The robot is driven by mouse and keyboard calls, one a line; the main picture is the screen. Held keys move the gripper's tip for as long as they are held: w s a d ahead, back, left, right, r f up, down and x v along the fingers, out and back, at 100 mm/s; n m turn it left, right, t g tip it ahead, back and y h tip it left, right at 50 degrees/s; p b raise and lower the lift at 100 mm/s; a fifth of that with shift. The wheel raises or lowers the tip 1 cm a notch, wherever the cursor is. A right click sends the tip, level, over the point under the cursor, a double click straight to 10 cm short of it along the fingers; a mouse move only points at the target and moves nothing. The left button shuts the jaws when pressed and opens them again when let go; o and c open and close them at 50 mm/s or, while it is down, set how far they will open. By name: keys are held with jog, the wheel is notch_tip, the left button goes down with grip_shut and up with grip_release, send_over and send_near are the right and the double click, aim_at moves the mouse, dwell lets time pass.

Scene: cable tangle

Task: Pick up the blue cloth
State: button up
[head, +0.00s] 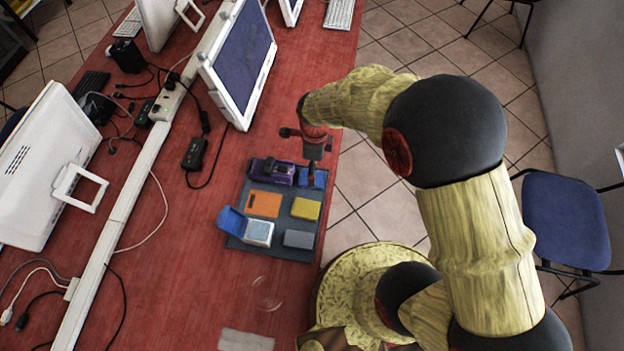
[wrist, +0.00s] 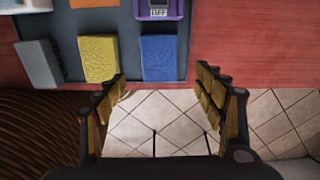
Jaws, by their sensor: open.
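The blue cloth (wrist: 159,58) is a small flat rectangular piece on a dark grey tray (wrist: 120,13), near the tray's edge. In the head view the blue cloth (head: 319,179) lies at the tray's upper right corner, partly covered by my gripper (head: 312,158). In the wrist view my gripper (wrist: 163,76) is open and empty. Its fingertips appear on either side of the cloth's near end, with a gap to each side. I cannot tell the exact height between the fingers and the cloth.
The tray also holds a yellow sponge-like block (head: 305,209), a grey block (head: 298,239), an orange piece (head: 264,204), a purple device (head: 272,171) and an open blue-lidded box (head: 258,233). Monitors and cables crowd the red table's (head: 200,285) left. Tiled floor lies beyond its right edge.

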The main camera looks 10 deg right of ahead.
jog(key=f, duration=0.2)
jog(key=f+b, duration=0.1)
jog(key=f, duration=0.1)
jog(key=f+b, duration=0.1)
jog(key=f, duration=0.2)
jog(key=shift+w+a, duration=0.1)
jog(key=shift+a, duration=0.25)
jog(key=shift+c, duration=0.5)
jog(key=c, duration=1.1)
